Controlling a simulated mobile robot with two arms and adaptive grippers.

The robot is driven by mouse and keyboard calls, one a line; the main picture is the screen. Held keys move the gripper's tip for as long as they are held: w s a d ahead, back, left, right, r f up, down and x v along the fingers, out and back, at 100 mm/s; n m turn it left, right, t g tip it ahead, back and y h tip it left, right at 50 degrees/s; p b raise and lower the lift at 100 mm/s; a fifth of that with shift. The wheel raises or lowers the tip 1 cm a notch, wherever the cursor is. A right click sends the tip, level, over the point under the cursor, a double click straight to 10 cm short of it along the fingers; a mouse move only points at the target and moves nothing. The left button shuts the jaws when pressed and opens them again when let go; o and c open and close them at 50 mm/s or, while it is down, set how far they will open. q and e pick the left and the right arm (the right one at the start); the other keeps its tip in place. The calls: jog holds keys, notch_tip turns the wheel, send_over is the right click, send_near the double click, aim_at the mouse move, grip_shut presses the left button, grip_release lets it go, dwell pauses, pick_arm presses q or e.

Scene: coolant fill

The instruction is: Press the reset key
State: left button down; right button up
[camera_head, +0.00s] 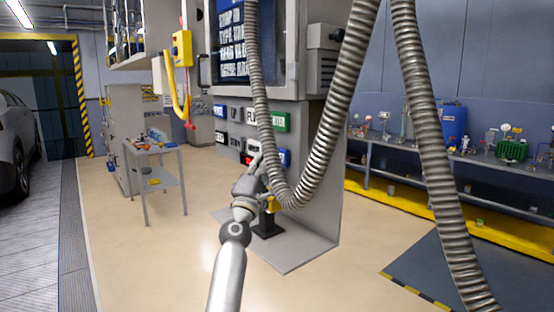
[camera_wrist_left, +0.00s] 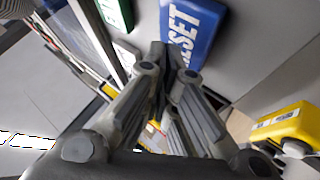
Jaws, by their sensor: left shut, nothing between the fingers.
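The reset key is a blue block with white letters, large at the top of the left wrist view (camera_wrist_left: 200,24). In the head view its blue face (camera_head: 284,157) shows just right of my left gripper (camera_head: 257,161). My left gripper is shut and empty. In the left wrist view its fingertips (camera_wrist_left: 166,58) overlap the key's lower left edge; I cannot tell whether they touch it. My right gripper is not in view.
A green key (camera_head: 281,122) and several other keys sit on the grey cabinet front. Ribbed grey hoses (camera_head: 320,140) hang close to my left arm. A yellow object (camera_wrist_left: 283,124) shows at lower right in the wrist view. A small cart (camera_head: 156,165) stands left.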

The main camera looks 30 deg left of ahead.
pick_arm(q)
jog(key=shift+w+d+b, duration=0.25)
jog(key=shift+w+b, duration=0.2)
jog(key=shift+w, duration=0.1)
dwell(0.8)
jog(key=shift+s, duration=0.1)
jog(key=shift+s+a+p, duration=0.3)
jog(key=shift+s+p, duration=0.3)
jog(key=shift+s, duration=0.15)
jog(key=s, duration=0.1)
jog(key=s+a+p, duration=0.1)
jog(key=s, duration=0.1)
jog(key=s+a+p, duration=0.1)
jog(key=shift+s, duration=0.3)
dwell(0.8)
